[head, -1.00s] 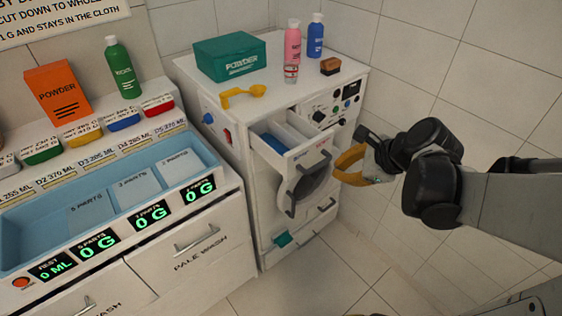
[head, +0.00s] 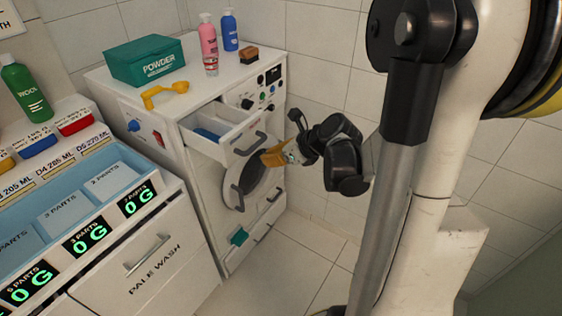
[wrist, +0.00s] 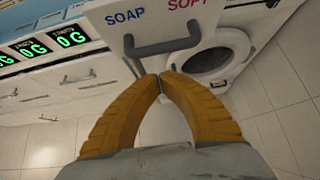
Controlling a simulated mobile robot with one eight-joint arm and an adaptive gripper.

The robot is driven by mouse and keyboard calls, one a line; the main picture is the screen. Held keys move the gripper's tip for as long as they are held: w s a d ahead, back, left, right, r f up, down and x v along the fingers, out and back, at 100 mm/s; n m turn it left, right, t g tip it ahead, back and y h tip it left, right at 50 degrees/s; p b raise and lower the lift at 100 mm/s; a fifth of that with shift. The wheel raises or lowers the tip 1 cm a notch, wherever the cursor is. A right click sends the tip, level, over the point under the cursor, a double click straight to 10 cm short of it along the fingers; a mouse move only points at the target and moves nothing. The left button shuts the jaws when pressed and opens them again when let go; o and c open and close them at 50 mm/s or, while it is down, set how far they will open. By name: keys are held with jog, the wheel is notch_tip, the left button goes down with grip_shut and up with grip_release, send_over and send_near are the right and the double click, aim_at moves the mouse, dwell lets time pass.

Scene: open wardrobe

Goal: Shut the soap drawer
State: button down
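The soap drawer (head: 228,146) is pulled out from the top of the white washing machine (head: 215,188), with a blue patch inside one of its compartments. Its grey handle (head: 247,144) is on the front panel. In the wrist view the panel (wrist: 195,12) reads SOAP at left, and the handle (wrist: 160,48) spans the space ahead of my fingertips. My gripper (head: 268,157) is just in front of the drawer front. In the wrist view its yellow fingers (wrist: 163,80) meet at the tips, with nothing seen between them. I cannot tell whether they touch the panel.
The round door (head: 243,187) is below the drawer. A green powder box (head: 145,60), a yellow scoop (head: 165,93), pink (head: 209,48) and blue (head: 229,32) bottles and a brush (head: 249,54) stand on top. A counter with a blue basin (head: 110,157) is at left.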

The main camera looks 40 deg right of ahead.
jog(key=shift+w+a+r, duration=0.15)
jog(key=shift+w+a, duration=0.1)
jog(key=shift+w, duration=0.25)
jog(key=shift+w+a+r, duration=0.15)
jog(key=shift+w+a, duration=0.05)
jog(key=shift+w, duration=0.25)
jog(key=shift+w, duration=0.1)
send_near(211, 136)
jog(key=x, duration=0.5)
jog(key=shift+w+b, duration=0.1)
jog(key=shift+b, duration=0.25)
